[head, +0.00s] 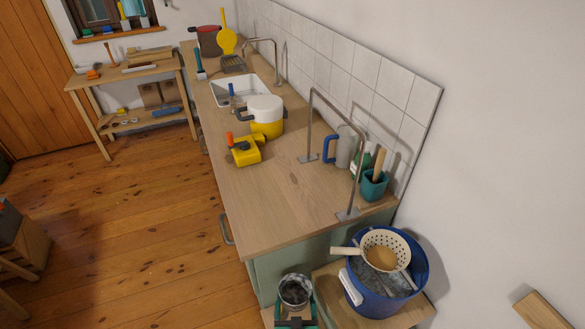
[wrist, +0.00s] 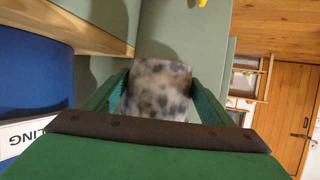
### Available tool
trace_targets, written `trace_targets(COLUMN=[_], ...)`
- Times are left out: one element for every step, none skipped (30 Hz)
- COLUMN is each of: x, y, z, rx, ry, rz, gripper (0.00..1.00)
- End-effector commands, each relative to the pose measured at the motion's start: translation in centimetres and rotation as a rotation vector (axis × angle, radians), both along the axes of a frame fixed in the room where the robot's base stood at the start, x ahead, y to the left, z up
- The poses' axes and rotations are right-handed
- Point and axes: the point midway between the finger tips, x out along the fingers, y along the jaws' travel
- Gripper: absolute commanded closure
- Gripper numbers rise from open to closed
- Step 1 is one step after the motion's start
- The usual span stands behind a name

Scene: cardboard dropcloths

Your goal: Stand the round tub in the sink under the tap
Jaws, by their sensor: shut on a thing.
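A round tub (head: 295,291), mottled grey with a dark inside, is in my gripper (head: 294,307) at the bottom of the head view. In the wrist view the tub (wrist: 156,92) sits between the two green fingers, which press on its sides. The tub is held low, in front of the counter's near end and left of a blue bucket. The white sink (head: 216,95) is set in the far part of the counter, with a blue item inside it. A thin metal tap (head: 275,60) arches at the sink's wall side.
A yellow pot with a white lid (head: 265,108) and a yellow box-shaped thing (head: 245,150) stand near the sink. A tall metal rail (head: 312,120) arches over the counter (head: 265,200). The blue bucket (head: 368,300), holding a strainer (head: 385,250), is close right. The floor (head: 150,240) left is open.

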Motion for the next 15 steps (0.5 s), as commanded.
trace_targets(x=[0.3, 0.4, 0.6, 0.8, 0.9, 0.7, 0.7, 0.6, 0.6, 0.6, 0.6, 0.6, 0.6, 0.6, 0.6], y=[0.1, 0.4, 0.6, 0.9, 0.9, 0.9, 0.8, 0.8, 0.8, 0.8, 0.8, 0.7, 0.8, 0.8, 0.7], z=[-0.6, -0.9, -1.3, -1.6, -1.7, -1.7, -1.7, -1.7, -1.8, -1.8, -1.8, -1.8, -1.8, -1.8, -1.8], rx=[-0.001, -0.001, 0.000, -0.001, -0.001, 0.000, 0.000, 0.001, 0.001, 0.000, 0.001, 0.001, 0.000, 0.001, 0.000], ry=[0.001, 0.001, 0.000, 0.001, 0.000, 0.002, 0.003, 0.005, 0.006, 0.006, 0.007, 0.007, 0.007, 0.007, 0.008], rz=[-0.009, -0.012, -0.017, -0.019, -0.022, -0.023, -0.024, -0.024, -0.024, -0.024, -0.024, -0.025, -0.025, -0.024, -0.025], gripper=[0.57, 0.57, 0.57, 0.57, 0.57, 0.57, 0.57, 0.57, 0.57, 0.57, 0.57, 0.57, 0.57, 0.57, 0.57])
